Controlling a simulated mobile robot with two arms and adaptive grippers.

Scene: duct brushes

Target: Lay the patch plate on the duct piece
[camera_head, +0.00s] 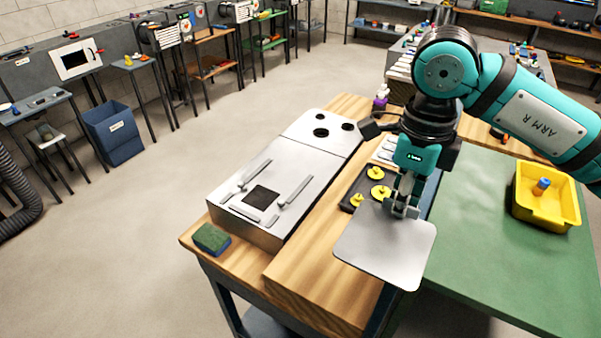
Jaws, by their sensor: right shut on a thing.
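The patch plate (385,248) is a flat grey metal sheet with rounded corners. My right gripper (403,208) is shut on its far edge and holds it over the front right of the wooden bench. The duct piece (312,161) is a long metal box on the left of the bench, left of the plate and apart from it. Its top has a dark square opening (262,197) with raised metal strips around it, and round holes at its far end. My left gripper is not in view.
A dark tray (348,205) with several yellow knobbed parts lies just behind the plate. A green and blue block (211,238) sits at the bench's front left corner. A yellow bin (547,222) stands on the green surface (480,215) at right. Bare wood lies between duct piece and plate.

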